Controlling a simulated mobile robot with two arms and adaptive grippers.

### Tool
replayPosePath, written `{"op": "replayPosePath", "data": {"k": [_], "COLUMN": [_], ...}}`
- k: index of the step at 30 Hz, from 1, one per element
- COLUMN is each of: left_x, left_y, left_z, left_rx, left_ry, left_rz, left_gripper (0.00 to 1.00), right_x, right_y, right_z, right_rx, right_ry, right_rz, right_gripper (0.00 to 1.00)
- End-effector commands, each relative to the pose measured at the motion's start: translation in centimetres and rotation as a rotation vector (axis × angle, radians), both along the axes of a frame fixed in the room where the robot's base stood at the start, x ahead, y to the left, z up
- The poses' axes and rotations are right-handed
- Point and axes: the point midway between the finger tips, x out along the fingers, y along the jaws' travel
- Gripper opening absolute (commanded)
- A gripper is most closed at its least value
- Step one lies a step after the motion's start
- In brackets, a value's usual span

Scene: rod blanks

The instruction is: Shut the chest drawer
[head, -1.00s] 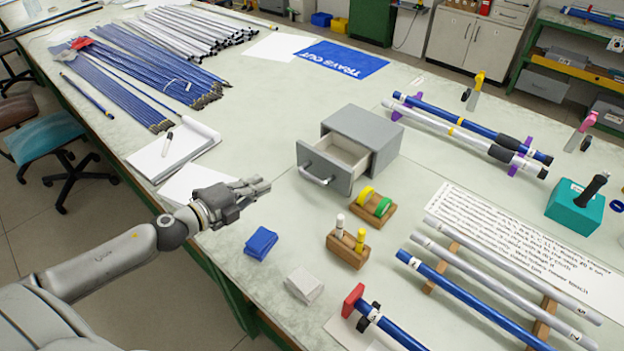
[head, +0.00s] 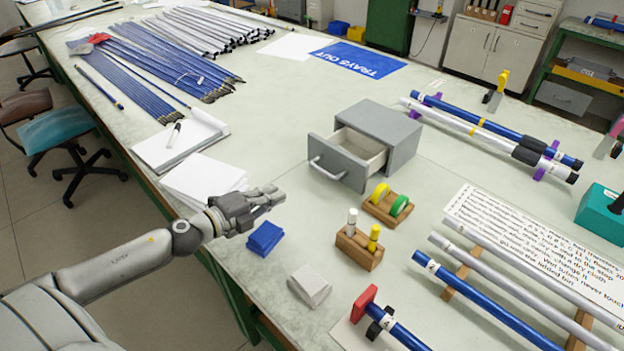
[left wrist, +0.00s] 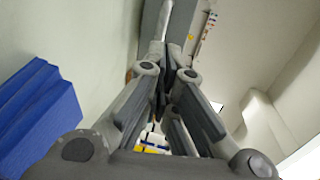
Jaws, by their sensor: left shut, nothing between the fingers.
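The small grey chest (head: 388,126) stands on the workbench in the head view. Its drawer (head: 340,165) is pulled out toward the lower left and looks empty inside. The drawer has a silver bar handle (head: 326,170) on its front. My left gripper (head: 276,194) is shut and empty, in front of the drawer and to the lower left of the handle, apart from it. In the left wrist view the shut fingers (left wrist: 160,55) point toward a grey surface that looks like the drawer front. My right gripper is not in view.
A folded blue cloth (head: 265,238) lies just below my left gripper. A tape holder (head: 388,206) and a marker block (head: 358,246) stand right of the drawer. White sheets (head: 204,181) lie to the left. The bench between gripper and drawer is clear.

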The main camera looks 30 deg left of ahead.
Motion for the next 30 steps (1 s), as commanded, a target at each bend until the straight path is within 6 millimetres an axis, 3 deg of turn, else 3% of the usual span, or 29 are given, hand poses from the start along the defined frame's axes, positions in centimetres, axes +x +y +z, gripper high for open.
{"op": "replayPosePath", "data": {"k": [14, 30], "left_x": [4.4, 11.3], "left_y": [-1.6, -4.0], "left_z": [-0.5, -2.1], "left_rx": [-0.001, -0.001], "left_ry": [-0.003, -0.002], "left_rz": [0.0, 0.001], "left_gripper": [0.0, 0.0], "right_x": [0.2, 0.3], "right_y": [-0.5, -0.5], "right_z": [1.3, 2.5], "right_rx": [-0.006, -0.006], "right_ry": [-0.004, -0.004], "right_rz": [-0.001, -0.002], "right_gripper": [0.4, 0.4]}}
